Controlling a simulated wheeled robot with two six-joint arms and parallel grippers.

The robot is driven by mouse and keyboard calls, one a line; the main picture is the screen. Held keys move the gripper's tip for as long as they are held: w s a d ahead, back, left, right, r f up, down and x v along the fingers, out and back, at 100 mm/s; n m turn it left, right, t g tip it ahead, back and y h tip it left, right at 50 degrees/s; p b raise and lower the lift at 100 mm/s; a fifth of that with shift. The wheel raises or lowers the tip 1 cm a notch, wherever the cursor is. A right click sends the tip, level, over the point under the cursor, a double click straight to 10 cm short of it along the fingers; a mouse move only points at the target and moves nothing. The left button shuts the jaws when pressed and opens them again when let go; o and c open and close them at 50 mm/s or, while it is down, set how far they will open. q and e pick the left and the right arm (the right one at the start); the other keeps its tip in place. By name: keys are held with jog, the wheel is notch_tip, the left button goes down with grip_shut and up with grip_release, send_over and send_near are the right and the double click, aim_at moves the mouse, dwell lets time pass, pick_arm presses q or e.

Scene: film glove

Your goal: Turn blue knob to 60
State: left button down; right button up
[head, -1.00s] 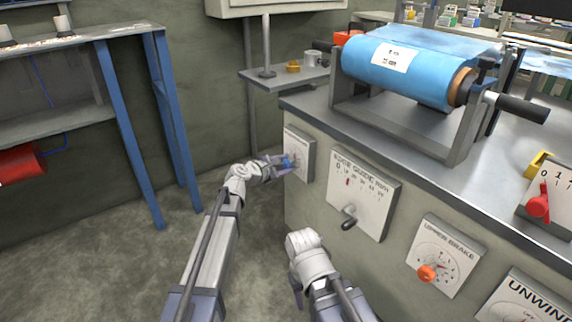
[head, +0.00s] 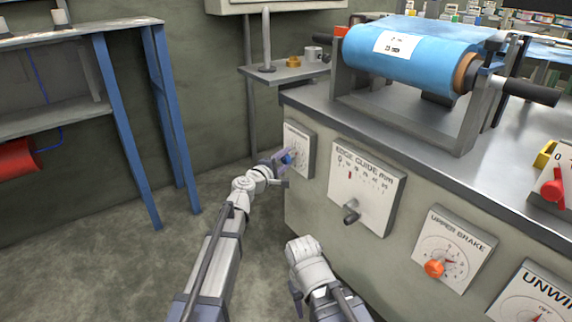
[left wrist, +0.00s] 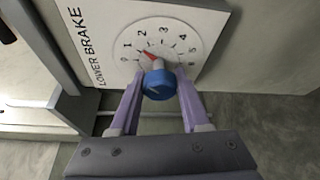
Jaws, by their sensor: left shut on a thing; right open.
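The blue knob (head: 287,158) sits on the lower brake panel (head: 303,140) at the left end of the machine front. In the left wrist view the blue knob (left wrist: 158,85) has a red pointer (left wrist: 150,56) aimed between 1 and 2 on the white dial (left wrist: 174,47). The dial's numerals start at 0; I see no 60. My left gripper (head: 281,162) is shut on the knob, one finger on each side, as the left wrist view (left wrist: 159,76) shows. My right gripper (head: 297,288) hangs low before the machine, open and apart from the panels, its fingers mostly hidden.
The edge guide panel (head: 377,190) with a dark handle, the upper brake panel (head: 465,246) with an orange knob, and the unwind panel (head: 521,300) follow to the right. A blue film roll (head: 410,55) lies above. A blue-legged bench (head: 120,130) stands left; the floor between is clear.

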pick_arm(q)
jog(key=shift+m+t+h+b, duration=0.3)
jog(key=shift+m+t+b, duration=0.3)
jog(key=shift+m+b, duration=0.8)
jog(key=shift+m, duration=0.5)
jog(key=shift+c, duration=1.9)
grip_release()
jog(key=shift+s, duration=0.1)
jog(key=v, duration=0.7)
jog(key=shift+s+a, duration=0.2)
jog(key=shift+s, duration=0.1)
